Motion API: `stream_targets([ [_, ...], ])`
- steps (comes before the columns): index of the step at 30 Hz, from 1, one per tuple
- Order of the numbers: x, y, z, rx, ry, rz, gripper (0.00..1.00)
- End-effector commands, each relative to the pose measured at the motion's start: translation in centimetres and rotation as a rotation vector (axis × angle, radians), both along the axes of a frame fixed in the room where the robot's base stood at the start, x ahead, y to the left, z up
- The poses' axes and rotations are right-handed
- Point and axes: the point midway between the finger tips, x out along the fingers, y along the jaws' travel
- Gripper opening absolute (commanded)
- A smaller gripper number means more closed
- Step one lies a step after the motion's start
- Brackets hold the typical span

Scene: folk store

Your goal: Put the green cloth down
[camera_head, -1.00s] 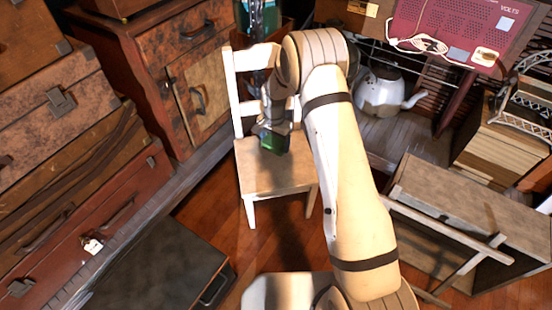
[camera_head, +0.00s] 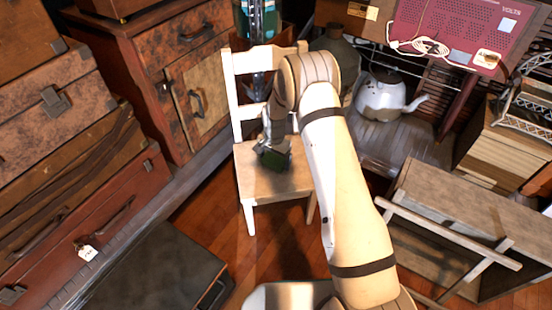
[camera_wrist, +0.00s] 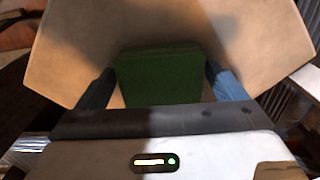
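The green cloth (camera_wrist: 158,78) looks like a flat, folded rectangle in the wrist view, over the chair's pale seat. My gripper (camera_wrist: 160,66) has one finger at each side of the cloth, with the tips very close to its edges. I cannot tell whether they press on it. In the head view, my gripper (camera_head: 272,158) points down at the seat of the white wooden chair (camera_head: 284,184), and the cloth shows only as a dark green patch at its tip. Whether the cloth rests fully on the seat is unclear.
Stacked suitcases (camera_head: 85,215) fill the left side. A wooden cabinet (camera_head: 200,85) stands behind the chair to the left. A metal kettle (camera_head: 385,95) and a wooden crate-like box (camera_head: 470,225) are to the right. Some wooden floor (camera_head: 275,235) is bare in front of the chair.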

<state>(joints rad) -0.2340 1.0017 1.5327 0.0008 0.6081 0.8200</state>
Motion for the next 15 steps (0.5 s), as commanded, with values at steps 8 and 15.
stream_targets([
  [8, 0.0, 0.0, 0.0, 0.000, 0.000, 0.001, 1.00],
  [15, 0.1, 0.1, 2.0, 0.001, -0.003, 0.001, 1.00],
])
